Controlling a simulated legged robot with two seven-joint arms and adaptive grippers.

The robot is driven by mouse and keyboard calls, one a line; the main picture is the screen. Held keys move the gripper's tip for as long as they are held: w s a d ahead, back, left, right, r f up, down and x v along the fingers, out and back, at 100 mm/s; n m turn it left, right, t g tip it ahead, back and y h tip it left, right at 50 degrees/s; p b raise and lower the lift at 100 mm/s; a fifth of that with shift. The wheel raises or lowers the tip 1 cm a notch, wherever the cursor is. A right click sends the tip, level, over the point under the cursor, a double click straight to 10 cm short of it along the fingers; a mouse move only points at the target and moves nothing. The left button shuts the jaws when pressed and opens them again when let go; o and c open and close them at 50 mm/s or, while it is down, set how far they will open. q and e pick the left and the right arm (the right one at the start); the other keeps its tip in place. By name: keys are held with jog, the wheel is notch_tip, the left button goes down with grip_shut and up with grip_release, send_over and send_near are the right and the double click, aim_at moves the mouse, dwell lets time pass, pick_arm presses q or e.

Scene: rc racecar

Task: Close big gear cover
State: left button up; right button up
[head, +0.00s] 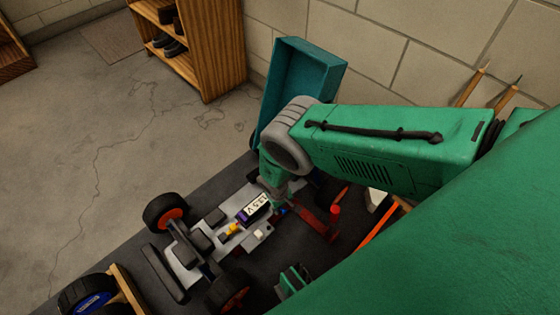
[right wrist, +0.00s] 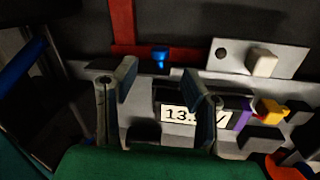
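The RC car chassis (head: 215,245) lies on a dark bench top, with black wheels at its left end. A battery with a white label reading about 13.2 V (head: 256,207) sits on it, and the label also shows in the right wrist view (right wrist: 188,115). My right gripper (head: 276,198) is over the chassis beside the battery. In the right wrist view its fingers (right wrist: 162,80) are apart, with the battery label partly behind one finger and no object clearly held. I cannot tell which part is the big gear cover; my arm hides some of the chassis. My left gripper is not seen.
A teal bin (head: 298,75) stands behind my right arm. A red tool (head: 322,222) lies right of the chassis. A small green item (head: 292,280) is near the front. A wooden shelf (head: 215,50) stands beyond the bench.

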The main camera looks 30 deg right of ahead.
notch_tip(320, 180, up, 7)
jog(key=a, duration=0.1)
jog(key=shift+f, duration=0.2)
dwell(0.5)
